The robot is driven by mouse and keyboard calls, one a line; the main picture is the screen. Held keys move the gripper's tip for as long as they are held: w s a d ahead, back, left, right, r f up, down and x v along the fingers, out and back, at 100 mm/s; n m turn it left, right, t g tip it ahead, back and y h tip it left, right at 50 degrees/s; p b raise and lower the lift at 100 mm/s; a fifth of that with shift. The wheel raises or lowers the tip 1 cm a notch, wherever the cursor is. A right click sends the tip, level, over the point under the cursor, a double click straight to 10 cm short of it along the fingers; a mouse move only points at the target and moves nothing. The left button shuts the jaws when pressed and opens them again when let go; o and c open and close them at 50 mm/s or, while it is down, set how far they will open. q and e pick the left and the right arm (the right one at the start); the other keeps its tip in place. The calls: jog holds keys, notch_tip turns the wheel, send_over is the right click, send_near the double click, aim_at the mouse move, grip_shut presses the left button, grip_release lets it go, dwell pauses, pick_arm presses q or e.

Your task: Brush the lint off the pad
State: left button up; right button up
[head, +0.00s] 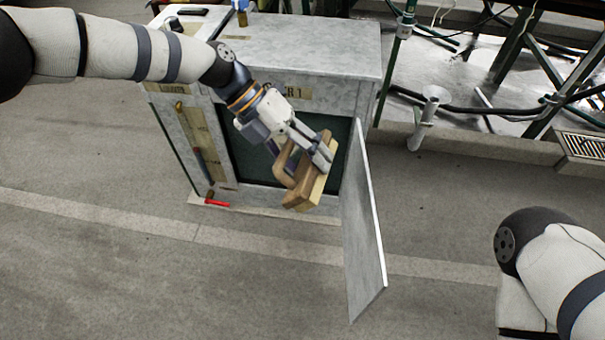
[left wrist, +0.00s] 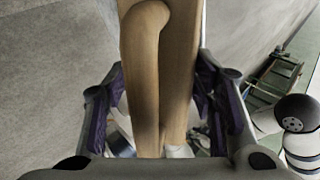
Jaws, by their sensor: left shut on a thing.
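My left gripper (head: 325,158) is shut on a wooden brush (head: 311,190), a brown block with a paler side and a curved handle (head: 278,165). It holds the brush in the air before the front of a grey cabinet (head: 310,50). In the left wrist view the brush (left wrist: 181,75) stands between the two fingers and fills the middle. I cannot make out a pad or lint in either view; the brush and gripper cover part of the cabinet's dark green front (head: 250,155). My right gripper is outside the views; only my right arm shows.
A grey door panel (head: 365,230) stands swung out at the cabinet's right, close to the brush. A red-handled tool (head: 217,203) is at the cabinet's lower left. A bottle (head: 241,12) stands on top. Pipes and green frames (head: 400,40) are behind right. The front floor is clear.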

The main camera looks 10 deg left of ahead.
pick_arm(q)
jog(key=w+a+f+n+t+y+b, duration=0.2)
jog(key=w+a+f+n+t+b, duration=0.15)
jog(key=a+f+n+t, duration=0.3)
jog(key=w+a+f+n+t+y+b, duration=0.3)
jog(key=f+n+t+b, duration=0.2)
jog(key=f+n, duration=0.3)
jog(key=w+a+f+n+t+y+b, duration=0.2)
jog(key=w+a+f+n+t+b, duration=0.3)
jog(key=f, duration=0.4)
jog(key=shift+n+t, duration=0.35)
jog(key=shift+t, duration=0.4)
jog(key=w+b, duration=0.2)
jog(key=w, duration=0.1)
jog(key=w+r+b, duration=0.1)
jog(key=w, duration=0.1)
jog(key=shift+a, duration=0.15)
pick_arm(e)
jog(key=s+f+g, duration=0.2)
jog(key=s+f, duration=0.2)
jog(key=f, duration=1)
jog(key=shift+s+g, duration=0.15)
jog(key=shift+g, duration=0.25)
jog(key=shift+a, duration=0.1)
pick_arm(q)
jog(key=shift+b+x, duration=0.55)
jog(key=shift+x, duration=0.25)
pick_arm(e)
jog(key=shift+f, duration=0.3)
